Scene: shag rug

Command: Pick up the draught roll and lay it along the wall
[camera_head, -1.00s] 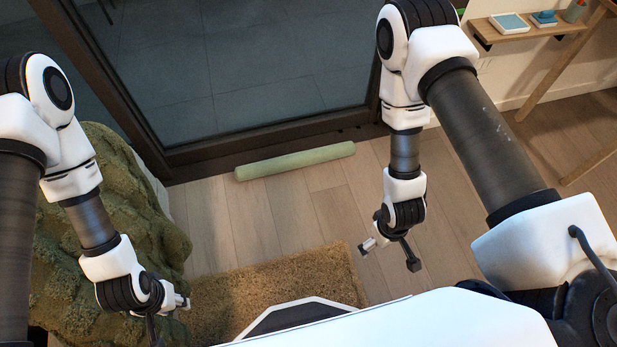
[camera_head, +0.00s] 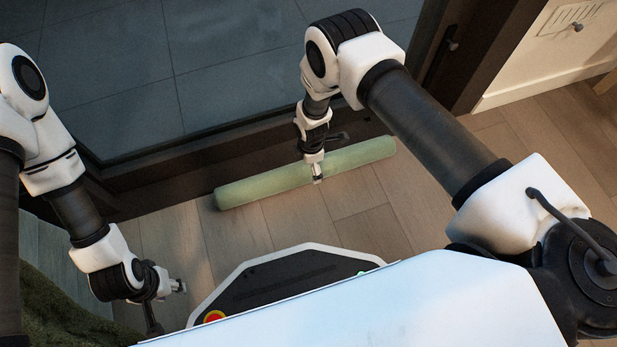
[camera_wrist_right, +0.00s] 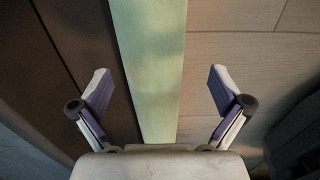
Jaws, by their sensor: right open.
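The pale green draught roll (camera_head: 250,186) lies on the wood floor, at a slant close to the dark base of the glazed wall (camera_head: 150,193). My right gripper (camera_head: 328,158) is open above the right half of the roll. In the right wrist view the roll (camera_wrist_right: 150,70) runs between the two spread fingers (camera_wrist_right: 160,93), with a gap on each side. Whether the fingers reach down to its sides I cannot tell. My left gripper (camera_head: 167,305) is open and empty at the lower left, away from the roll.
The dark glass pane (camera_head: 200,70) and its frame stand right behind the roll. A green shaggy thing (camera_head: 60,310) is at the lower left. Bare wood floor (camera_head: 370,215) lies in front of the roll. A pale wall with a vent (camera_head: 580,20) is at the upper right.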

